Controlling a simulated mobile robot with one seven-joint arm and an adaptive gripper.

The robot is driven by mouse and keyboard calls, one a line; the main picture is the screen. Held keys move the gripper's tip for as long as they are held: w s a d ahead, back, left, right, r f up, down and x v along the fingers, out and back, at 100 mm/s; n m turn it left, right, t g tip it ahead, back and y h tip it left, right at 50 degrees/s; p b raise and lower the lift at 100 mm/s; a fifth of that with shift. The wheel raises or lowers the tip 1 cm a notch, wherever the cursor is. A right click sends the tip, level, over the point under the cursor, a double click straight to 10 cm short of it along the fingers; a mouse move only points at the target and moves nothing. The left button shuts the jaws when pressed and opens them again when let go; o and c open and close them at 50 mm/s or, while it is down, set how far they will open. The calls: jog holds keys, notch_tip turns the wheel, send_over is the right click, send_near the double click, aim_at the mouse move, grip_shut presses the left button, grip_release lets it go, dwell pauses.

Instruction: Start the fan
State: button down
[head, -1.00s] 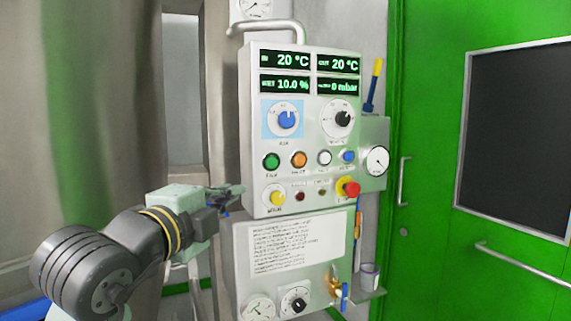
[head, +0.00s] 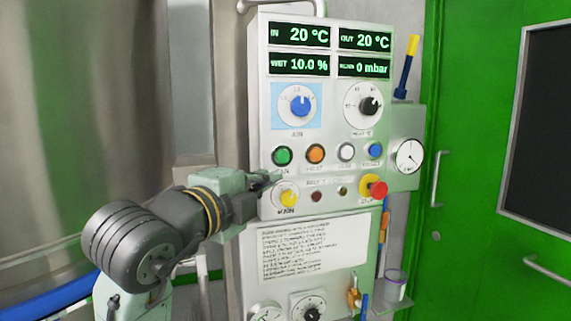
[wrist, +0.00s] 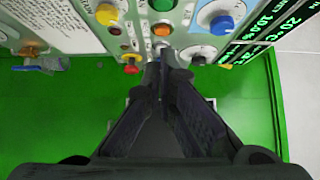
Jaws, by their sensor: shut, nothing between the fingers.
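The control panel (head: 330,115) stands upright in the head view. Its green button (head: 282,156) sits at the left of a row, with a small label below it that looks like FAN, partly covered by my gripper. The green button also shows at the top edge of the wrist view (wrist: 162,5). My gripper (head: 272,180) is shut and empty, its tips just below and left of the green button, close to the panel's left edge. I cannot tell whether the tips touch the panel. In the wrist view the shut fingers (wrist: 160,62) point toward the panel.
Beside the green button are orange (head: 315,153), white (head: 346,152) and blue (head: 375,150) buttons. Below are a yellow knob (head: 288,197) and a red stop button (head: 378,189). A blue knob (head: 300,106) and black knob (head: 369,105) are above. A gauge (head: 409,156) is at right.

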aim_at(285, 164)
jog(key=shift+w+a+p+x, duration=0.3)
jog(key=shift+p+x, duration=0.55)
jog(key=shift+x, duration=1.3)
jog(key=shift+w+a+p+x, duration=0.15)
jog(key=shift+a+p+x, duration=0.55)
jog(key=shift+x, duration=1.5)
jog(key=shift+w+a+p+x, duration=0.25)
jog(key=shift+p+x, duration=0.7)
jog(key=shift+x, duration=1.2)
